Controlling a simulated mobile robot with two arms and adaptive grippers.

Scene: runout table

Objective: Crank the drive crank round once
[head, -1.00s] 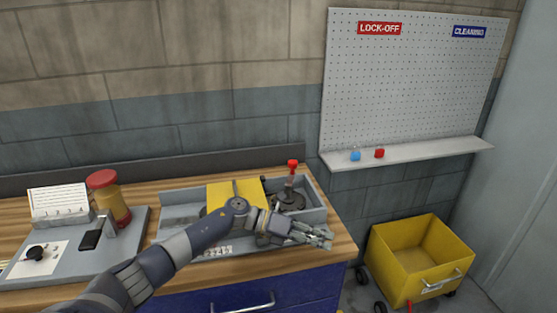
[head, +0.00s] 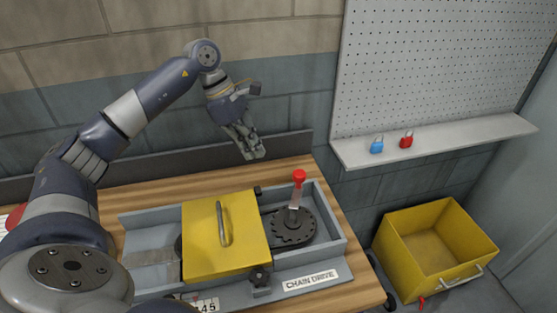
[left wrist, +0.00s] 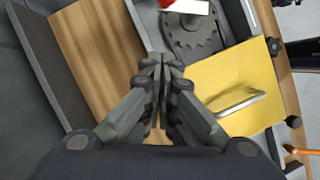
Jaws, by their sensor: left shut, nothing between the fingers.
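The drive crank is a grey arm with a red knob (head: 299,176), set on a dark toothed sprocket (head: 290,228) at the right end of the chain drive tray. The knob stands at the far side of the sprocket. My left gripper (head: 252,153) is shut and empty, raised above the back edge of the bench, up and left of the knob and apart from it. In the left wrist view the shut fingertips (left wrist: 165,62) point toward the bench, with the sprocket (left wrist: 195,32) beyond them. The knob is cut off at the top there. My right gripper is not in view.
A yellow guard (head: 205,250) with a handle covers the tray's middle, held by dark knobs. The grey tray wall (head: 335,222) surrounds the sprocket. A shelf (head: 440,140) holds a blue and a red padlock. A yellow cart (head: 440,250) stands on the floor at right.

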